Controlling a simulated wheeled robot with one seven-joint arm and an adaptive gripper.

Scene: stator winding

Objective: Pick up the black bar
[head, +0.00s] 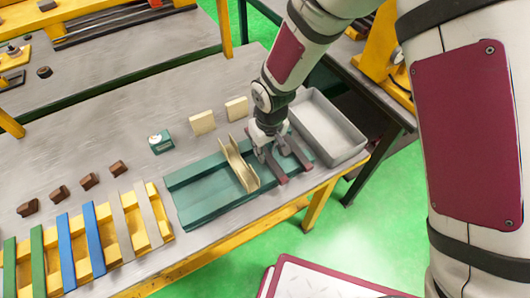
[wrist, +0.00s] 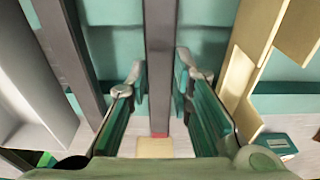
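The black bar (wrist: 160,60) runs lengthwise between my fingers in the wrist view, with a gap visible on either side. In the head view this dark bar (head: 278,174) lies across the right part of the teal tray (head: 205,206). A second, similar dark bar (head: 302,158) lies to its right; it shows on the left in the wrist view (wrist: 68,55). My gripper (head: 267,152) is low over the tray, pointing down. In the wrist view my gripper (wrist: 158,90) is open around the bar. I cannot tell how deep the fingertips reach beside it.
Gold curved plates (head: 240,165) stand in the tray just left of my gripper. A grey bin (head: 328,130) is close on the right. Two cream blocks (head: 202,122) and a small green box (head: 160,142) stand behind the tray. A yellow rack with coloured strips (head: 95,235) is at the left.

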